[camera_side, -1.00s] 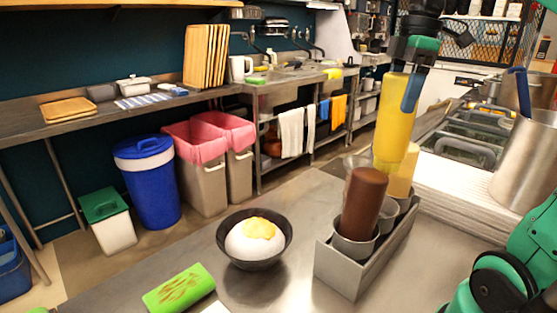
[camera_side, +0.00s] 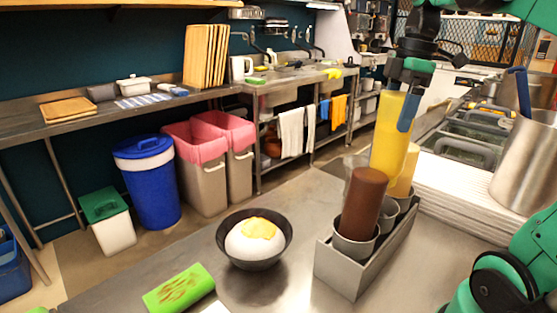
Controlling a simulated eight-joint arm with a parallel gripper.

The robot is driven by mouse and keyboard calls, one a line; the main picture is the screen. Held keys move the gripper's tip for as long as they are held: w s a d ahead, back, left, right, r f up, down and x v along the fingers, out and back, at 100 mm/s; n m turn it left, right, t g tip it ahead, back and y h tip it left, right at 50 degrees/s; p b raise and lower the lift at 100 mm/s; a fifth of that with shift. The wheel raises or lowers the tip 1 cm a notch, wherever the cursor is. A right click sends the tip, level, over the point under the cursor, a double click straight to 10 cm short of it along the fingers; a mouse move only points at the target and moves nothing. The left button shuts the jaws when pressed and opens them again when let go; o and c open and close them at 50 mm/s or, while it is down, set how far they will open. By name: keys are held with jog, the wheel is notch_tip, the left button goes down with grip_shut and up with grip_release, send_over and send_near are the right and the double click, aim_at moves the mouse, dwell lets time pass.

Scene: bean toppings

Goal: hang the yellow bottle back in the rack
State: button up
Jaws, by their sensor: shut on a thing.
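The yellow bottle (camera_side: 387,150) is held upright by its top end in my gripper (camera_side: 404,98), which is shut on it. The bottle is over the middle of the metal rack (camera_side: 338,272). Its lower end is behind the brown bottle (camera_side: 361,203), so I cannot tell whether it has entered a ring. The brown bottle stands in the front ring of the rack. A pale yellow bottle (camera_side: 405,172) is in the rear part of the rack, partly hidden by the yellow bottle.
A dark bowl (camera_side: 243,263) with rice and a yellow topping stands left of the rack on the steel counter. A green packet-like item (camera_side: 178,288) lies at the front left. A stack of white trays (camera_side: 465,205) is to the right.

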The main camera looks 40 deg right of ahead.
aim_at(386, 169)
jog(key=shift+f, duration=0.1)
jog(key=shift+f, duration=1.8)
jog(key=shift+f, duration=2.1)
jog(key=shift+f, duration=1.35)
jog(key=o, duration=0.7)
jog(key=shift+c, duration=0.2)
